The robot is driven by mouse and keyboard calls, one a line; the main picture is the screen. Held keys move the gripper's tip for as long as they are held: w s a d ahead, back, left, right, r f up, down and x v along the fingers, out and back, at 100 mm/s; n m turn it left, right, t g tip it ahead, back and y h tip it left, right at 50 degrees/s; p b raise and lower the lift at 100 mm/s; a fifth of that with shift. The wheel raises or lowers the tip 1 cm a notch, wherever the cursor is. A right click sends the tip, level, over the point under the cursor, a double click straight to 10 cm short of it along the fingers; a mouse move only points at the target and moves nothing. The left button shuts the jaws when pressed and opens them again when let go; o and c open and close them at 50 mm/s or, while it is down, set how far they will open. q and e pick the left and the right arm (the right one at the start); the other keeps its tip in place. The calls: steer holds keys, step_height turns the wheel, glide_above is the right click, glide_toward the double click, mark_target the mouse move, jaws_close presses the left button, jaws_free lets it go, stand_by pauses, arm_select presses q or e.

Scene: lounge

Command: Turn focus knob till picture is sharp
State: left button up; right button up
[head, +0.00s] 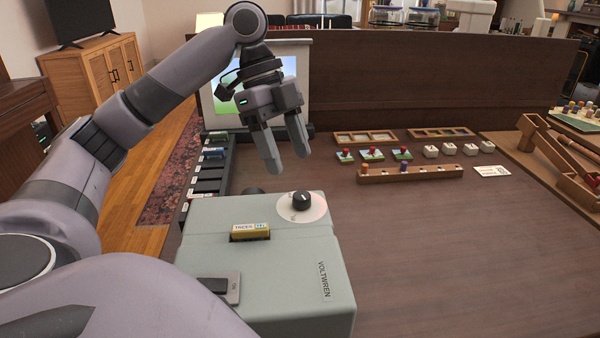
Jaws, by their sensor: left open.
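The grey-green projector (300,265), marked VOLTWREN, stands on the table in the lower middle. Its black focus knob (302,200) sits on a white dial disc (317,211) on the top, toward the back right. A yellow labelled slide or cartridge (250,231) stands in a slot in the top. My left gripper (288,160) is open and empty, fingers pointing down, above and behind the knob and apart from it. The screen (291,55) stands behind with a blue and green picture (222,103), partly hidden by my gripper; its sharpness is hard to judge. My right gripper is not in view.
Wooden trays (365,138), a pegged wooden rail (425,173), small picture blocks (372,153) and white cubes (431,151) lie at the back right. The table's right front is clear.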

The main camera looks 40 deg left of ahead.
mark_target(301, 195)
arm_select(q)
steer(key=shift+w+a+f, duration=0.1)
steer(key=shift+w+f, duration=0.05)
steer(key=shift+f, duration=0.1)
steer(key=b+x, duration=0.2)
steer(key=x, duration=0.4)
steer(key=shift+f, duration=0.3)
steer(key=c, duration=1)
